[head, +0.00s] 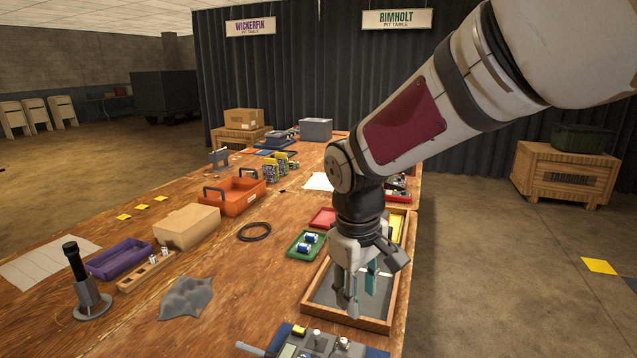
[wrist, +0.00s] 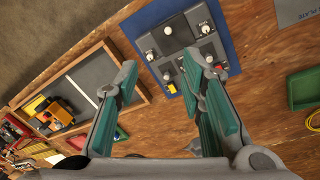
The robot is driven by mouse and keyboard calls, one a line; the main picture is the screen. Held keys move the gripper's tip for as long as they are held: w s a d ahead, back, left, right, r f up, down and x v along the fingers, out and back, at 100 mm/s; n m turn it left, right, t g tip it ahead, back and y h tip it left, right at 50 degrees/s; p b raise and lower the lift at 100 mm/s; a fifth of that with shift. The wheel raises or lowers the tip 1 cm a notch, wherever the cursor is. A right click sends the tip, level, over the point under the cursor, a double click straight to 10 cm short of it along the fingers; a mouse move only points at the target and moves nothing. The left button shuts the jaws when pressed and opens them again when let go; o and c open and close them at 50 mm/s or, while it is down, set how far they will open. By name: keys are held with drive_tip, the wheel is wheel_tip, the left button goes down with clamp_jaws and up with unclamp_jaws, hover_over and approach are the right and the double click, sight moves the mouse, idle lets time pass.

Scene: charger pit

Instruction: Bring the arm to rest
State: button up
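My gripper (head: 366,290) hangs at the end of my arm, pointing down over the wooden tray with a dark inner floor (head: 327,293) at the table's right side. In the wrist view my gripper (wrist: 158,100) shows two teal-padded fingers spread wide apart. Nothing is between them; wood tabletop shows through the gap. Beyond the fingertips in the wrist view lies a grey device with knobs (wrist: 180,45) on a blue mat (wrist: 228,68). The device also shows at the bottom of the head view (head: 316,342). I cannot tell the exact height of the fingertips above the tray.
A green tray with blue-and-white cells (head: 306,246) stands close left of my gripper. Farther left are a black cable ring (head: 255,231), a grey cloth (head: 186,298), a cardboard box (head: 187,227) and an orange toolbox (head: 236,197). Open floor lies right of the table.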

drive_tip(key=s+d+r+m+t, duration=0.1)
drive_tip(key=s+d+r+m, duration=0.1)
drive_tip(key=s, duration=0.5)
drive_tip(key=s+d+r+m+t+p, duration=0.1)
drive_tip(key=s+d+r+m, duration=0.2)
drive_tip(key=s+d, duration=0.3)
drive_tip(key=s+d+r+m+p, duration=0.1)
drive_tip(key=s+d+r+m, duration=0.2)
drive_tip(key=s, duration=0.7)
drive_tip(key=shift+d+r+t+y, duration=0.4)
drive_tip(key=shift+d+r, duration=0.15)
drive_tip(key=shift+d, duration=0.2)
